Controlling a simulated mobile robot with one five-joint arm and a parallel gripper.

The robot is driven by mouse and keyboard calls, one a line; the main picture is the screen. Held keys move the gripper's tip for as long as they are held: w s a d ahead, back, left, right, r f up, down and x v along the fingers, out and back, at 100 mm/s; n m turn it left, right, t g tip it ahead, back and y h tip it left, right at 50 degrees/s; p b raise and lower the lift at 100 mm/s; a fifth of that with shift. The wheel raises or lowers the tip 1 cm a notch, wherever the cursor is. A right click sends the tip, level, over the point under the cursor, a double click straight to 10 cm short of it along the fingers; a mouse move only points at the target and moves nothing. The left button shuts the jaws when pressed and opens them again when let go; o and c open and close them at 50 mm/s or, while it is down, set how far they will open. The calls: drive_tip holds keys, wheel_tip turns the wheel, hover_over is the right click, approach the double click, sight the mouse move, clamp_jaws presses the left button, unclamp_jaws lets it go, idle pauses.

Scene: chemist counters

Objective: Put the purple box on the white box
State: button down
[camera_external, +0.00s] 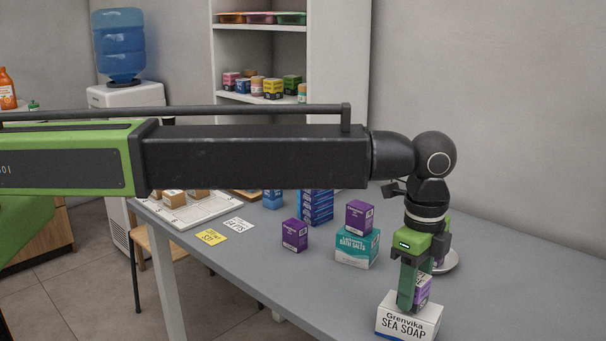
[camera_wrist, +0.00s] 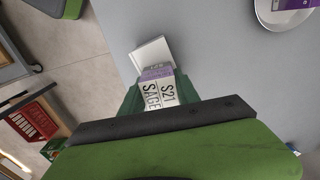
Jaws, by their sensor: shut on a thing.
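The white box (camera_external: 405,323), labelled Grenvika Sea Soap, stands on the grey counter at the lower right; its corner also shows in the wrist view (camera_wrist: 152,52). My gripper (camera_external: 413,290) points down over it and is shut on a small purple box (camera_external: 423,291). In the wrist view, the purple box (camera_wrist: 158,90) sits between the green fingers, with a pale top marked S21 SAGE. The purple box is at the white box's top face; I cannot tell whether they touch. A finger hides part of the purple box in the external view.
Another purple box (camera_external: 359,217) sits on a teal bath salts box (camera_external: 357,248). One more purple box (camera_external: 294,235) stands on the counter (camera_external: 520,300). Blue boxes (camera_external: 316,207) are stacked behind. A plate (camera_external: 447,261) lies behind my gripper. The right of the counter is clear.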

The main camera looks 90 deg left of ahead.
drive_tip(key=shift+f, duration=0.35)
drive_tip(key=c, duration=0.9)
unclamp_jaws()
wheel_tip(320, 180, up, 13)
drive_tip(key=p, duration=1.2)
drive_tip(key=shift+f+p, duration=0.2)
drive_tip(key=shift+p, duration=0.15)
drive_tip(key=s+n, duration=0.3)
drive_tip(key=s, duration=0.6)
drive_tip(key=s+a+n, duration=0.1)
drive_tip(key=s+n, duration=0.2)
drive_tip(key=s, duration=0.7)
drive_tip(key=s+n, duration=0.3)
drive_tip(key=s, duration=0.6)
drive_tip(key=shift+s+a+f, duration=0.15)
drive_tip(key=shift+s+a, duration=0.1)
drive_tip(key=shift+a, duration=0.15)
drive_tip(key=shift+f, duration=0.1)
